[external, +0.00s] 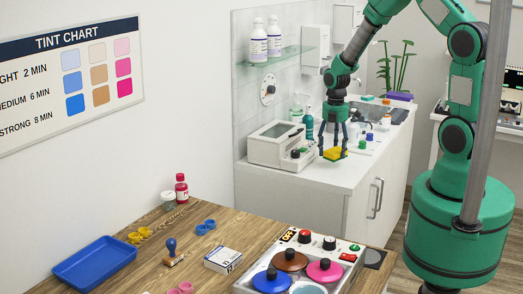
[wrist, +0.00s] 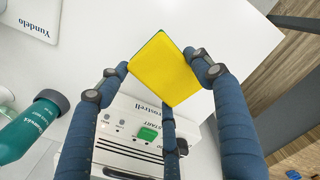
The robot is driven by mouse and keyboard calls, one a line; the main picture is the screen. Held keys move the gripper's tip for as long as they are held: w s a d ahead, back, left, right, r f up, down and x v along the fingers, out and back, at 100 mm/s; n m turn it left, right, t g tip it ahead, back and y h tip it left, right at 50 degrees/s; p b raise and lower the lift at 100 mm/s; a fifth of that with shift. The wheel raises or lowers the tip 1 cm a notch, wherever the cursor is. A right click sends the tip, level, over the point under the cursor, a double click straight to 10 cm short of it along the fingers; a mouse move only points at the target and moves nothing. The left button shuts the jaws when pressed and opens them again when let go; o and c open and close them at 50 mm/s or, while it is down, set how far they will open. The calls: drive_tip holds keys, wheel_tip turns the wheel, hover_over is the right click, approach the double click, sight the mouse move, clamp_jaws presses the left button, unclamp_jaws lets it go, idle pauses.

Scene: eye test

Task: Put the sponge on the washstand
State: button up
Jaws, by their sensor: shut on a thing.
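The sponge (external: 334,153) is a small yellow block with a green side. In the wrist view the sponge (wrist: 165,70) shows its yellow face, tilted, between my fingers. My gripper (external: 332,149) is shut on it, with dark blue fingers on either side; the gripper also shows in the wrist view (wrist: 158,66). The white washstand (external: 318,177) is the cabinet with a flat top along the wall. The sponge is over its near part, and the washstand top (wrist: 235,40) shows around it in the wrist view. I cannot tell whether the sponge touches the top.
A white boxy device (external: 272,150) stands just left of the sponge. A teal bottle (wrist: 28,130) is near it. Small items stand farther back on the top. Bottles sit on a glass shelf (external: 278,55) above. A wooden table (external: 215,215) with dishes and a tray is in front.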

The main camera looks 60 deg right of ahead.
sight(333, 149)
drive_tip(key=shift+f+b, duration=0.4)
drive_tip(key=shift+f, duration=1.35)
drive_tip(key=shift+f, duration=0.1)
drive_tip(key=o, duration=0.9)
drive_tip(key=shift+c, duration=0.2)
wheel_tip(333, 149, up, 12)
drive_tip(key=shift+r+p, duration=0.1)
drive_tip(key=shift+p, duration=0.95)
